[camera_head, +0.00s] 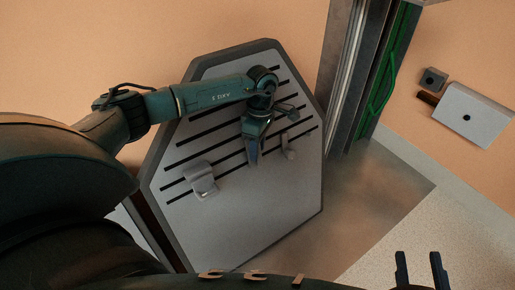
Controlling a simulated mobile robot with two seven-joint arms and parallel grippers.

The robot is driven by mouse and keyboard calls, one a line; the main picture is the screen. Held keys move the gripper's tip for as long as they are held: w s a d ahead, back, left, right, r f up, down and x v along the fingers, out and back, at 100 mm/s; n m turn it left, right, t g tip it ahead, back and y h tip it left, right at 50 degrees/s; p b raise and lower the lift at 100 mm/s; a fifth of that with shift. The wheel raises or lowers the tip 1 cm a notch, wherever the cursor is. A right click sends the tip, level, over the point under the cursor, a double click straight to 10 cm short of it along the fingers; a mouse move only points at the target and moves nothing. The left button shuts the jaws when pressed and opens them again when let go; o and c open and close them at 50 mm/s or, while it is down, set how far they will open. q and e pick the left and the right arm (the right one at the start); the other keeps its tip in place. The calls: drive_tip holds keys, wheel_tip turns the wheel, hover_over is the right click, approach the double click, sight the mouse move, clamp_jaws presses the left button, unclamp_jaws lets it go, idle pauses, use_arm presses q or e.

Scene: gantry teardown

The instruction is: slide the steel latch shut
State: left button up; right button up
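A grey hexagonal panel (275,215) with dark slots fills the middle of the head view, tilted. It carries a pale metal bracket-like piece (201,181) at its lower left and a small grey lever-like piece (288,149) at its right. I cannot tell for certain which piece is the steel latch. My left gripper (253,157) hangs over the panel between the two pieces, closer to the right one. Contact and its finger gap are unclear. My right gripper (421,270) is at the bottom right, its two dark fingers apart with nothing between them.
A pale box (472,117) and a small dark block (433,79) sit on the orange wall at right. The floor at lower right looks clear.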

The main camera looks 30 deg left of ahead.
use_arm(q)
drive_tip(key=shift+c, duration=0.5)
drive_tip(key=shift+f, duration=0.1)
clamp_jaws()
drive_tip(key=shift+f, duration=0.1)
